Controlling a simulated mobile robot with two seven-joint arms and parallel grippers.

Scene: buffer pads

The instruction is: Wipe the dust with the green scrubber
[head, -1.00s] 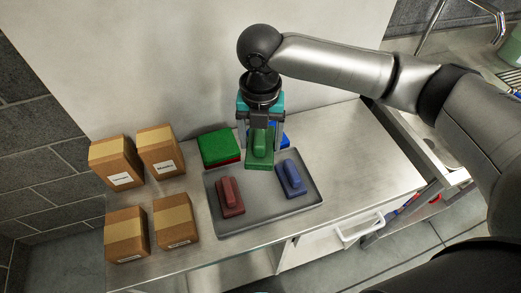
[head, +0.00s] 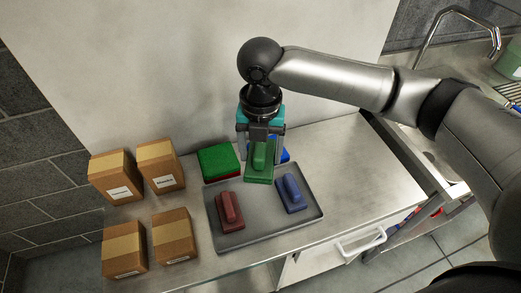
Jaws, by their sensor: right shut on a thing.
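The green scrubber (head: 259,166), a block with a raised handle, is held in my right gripper (head: 261,150), which is shut on it and points down. The scrubber is at the back edge of the grey tray (head: 255,236); I cannot tell whether it touches the tray. A red scrubber (head: 230,212) and a blue scrubber (head: 291,194) lie on the tray. My left gripper is not in view. Grey, smudged dust-like shading shows on the wall (head: 180,70) behind the counter, but I cannot make out a distinct dust patch.
A green pad (head: 218,159) on a red one lies behind the tray. A blue pad (head: 285,155) shows partly behind my right gripper. Several cardboard boxes (head: 161,165) stand at the left. The metal counter (head: 365,180) is clear at the right; a sink lies beyond.

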